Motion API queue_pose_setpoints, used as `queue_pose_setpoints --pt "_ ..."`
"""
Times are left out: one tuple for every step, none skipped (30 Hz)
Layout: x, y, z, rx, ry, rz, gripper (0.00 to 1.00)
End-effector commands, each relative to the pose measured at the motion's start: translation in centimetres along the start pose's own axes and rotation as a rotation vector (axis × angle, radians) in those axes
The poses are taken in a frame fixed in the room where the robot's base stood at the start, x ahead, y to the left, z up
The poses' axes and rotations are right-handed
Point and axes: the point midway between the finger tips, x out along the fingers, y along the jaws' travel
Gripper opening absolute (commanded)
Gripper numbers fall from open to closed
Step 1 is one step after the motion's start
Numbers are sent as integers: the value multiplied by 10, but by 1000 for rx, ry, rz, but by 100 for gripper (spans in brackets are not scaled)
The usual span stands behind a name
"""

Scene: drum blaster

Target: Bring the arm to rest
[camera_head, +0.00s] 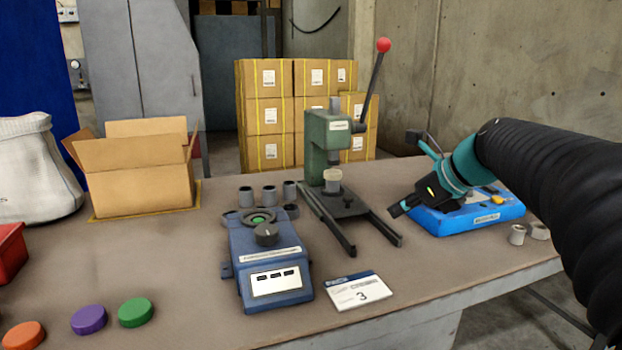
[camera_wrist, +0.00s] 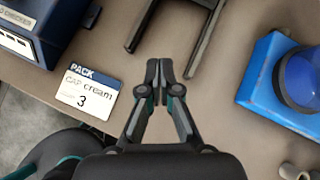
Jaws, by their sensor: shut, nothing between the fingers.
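My gripper (camera_head: 397,210) is at the end of my arm, which reaches in from the right in the head view. It hangs above the table (camera_head: 420,275), between the green lever press and the blue box at the right. In the wrist view my gripper (camera_wrist: 160,70) has its fingertips together with nothing between them. Below and beyond it lie the dark feet of the press (camera_wrist: 205,40).
The green press (camera_head: 330,140) has a red-knobbed lever. A blue box (camera_head: 425,222) is close under my wrist. A blue checker (camera_head: 265,275), a card (camera_head: 354,290), open carton (camera_head: 140,190) and coloured caps (camera_head: 136,312) share the table. Grey cups (camera_head: 517,234) stand near its right edge.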

Motion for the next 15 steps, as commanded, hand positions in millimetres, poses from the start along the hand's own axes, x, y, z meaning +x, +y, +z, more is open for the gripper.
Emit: queue_pose_setpoints --pt "-1 6 -2 -39 9 -2 0" --pt "-1 9 -4 -62 16 -3 0" --pt "-1 12 -6 -92 24 -3 0" --pt "-2 16 -8 -120 30 -5 0" --pt "-2 19 -10 -149 38 -5 0" --pt "-2 24 -13 -186 49 -5 0" --pt "-2 28 -15 -219 56 -6 0" --pt "-3 32 -18 -253 66 -6 0" --pt "-3 37 -22 -299 77 -5 0" --pt "-4 42 -25 -338 87 -5 0" --pt "-4 46 -28 -376 98 -4 0" --pt "-5 53 -33 -435 112 -1 0" --pt "-5 58 -37 -480 124 0 0" --pt "-6 64 -41 -531 136 3 0" --pt "-7 72 -47 -603 155 6 0"
